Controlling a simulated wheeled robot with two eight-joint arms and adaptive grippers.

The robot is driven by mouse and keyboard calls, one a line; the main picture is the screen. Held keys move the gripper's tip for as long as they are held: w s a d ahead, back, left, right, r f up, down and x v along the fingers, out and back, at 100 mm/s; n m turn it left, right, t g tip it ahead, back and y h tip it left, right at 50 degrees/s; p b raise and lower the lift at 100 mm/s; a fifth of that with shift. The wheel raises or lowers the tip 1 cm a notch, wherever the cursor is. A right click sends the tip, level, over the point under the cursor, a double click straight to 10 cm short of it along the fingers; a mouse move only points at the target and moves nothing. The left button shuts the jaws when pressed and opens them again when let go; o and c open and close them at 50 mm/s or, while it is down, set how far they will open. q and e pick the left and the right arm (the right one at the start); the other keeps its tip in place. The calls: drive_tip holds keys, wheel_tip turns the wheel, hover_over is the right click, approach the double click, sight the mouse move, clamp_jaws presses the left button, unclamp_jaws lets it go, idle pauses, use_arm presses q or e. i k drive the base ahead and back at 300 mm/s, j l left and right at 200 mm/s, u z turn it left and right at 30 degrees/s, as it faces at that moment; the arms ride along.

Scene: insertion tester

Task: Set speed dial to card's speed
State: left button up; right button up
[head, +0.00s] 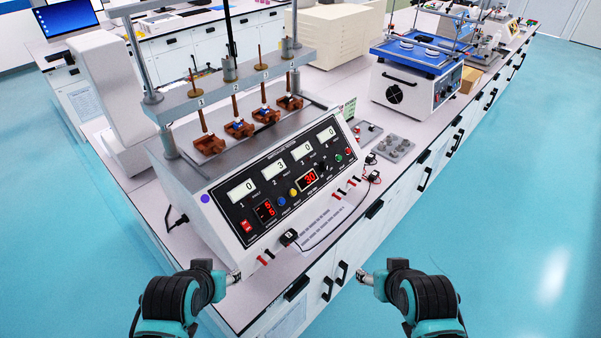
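The insertion tester (262,170) stands on the bench with its sloped black panel facing me. A small black knob (322,168), apparently the speed dial, sits right of a red display (308,179) reading 30. Its pointer and scale are too small to read. A small white and green card (349,109) stands behind the tester's right end; its writing is illegible here. My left gripper (234,277) and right gripper (366,277) are at the bottom, in front of the bench and apart from the tester. Their finger gaps are too small to judge.
Green (339,158) and red (349,152) buttons lie right of the knob; blue (282,201) and yellow (294,192) ones lie lower left. Cables and a black plug (289,237) lie along the front. A grey tray (395,147) sits to the right. Floor right is clear.

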sight(324, 167)
drive_tip(key=i+l+u, duration=0.1)
drive_tip(key=l+u, duration=0.15)
drive_tip(key=l, duration=1.05)
drive_tip(key=l+u, duration=0.3)
drive_tip(key=l, duration=1)
drive_tip(key=k, duration=0.05)
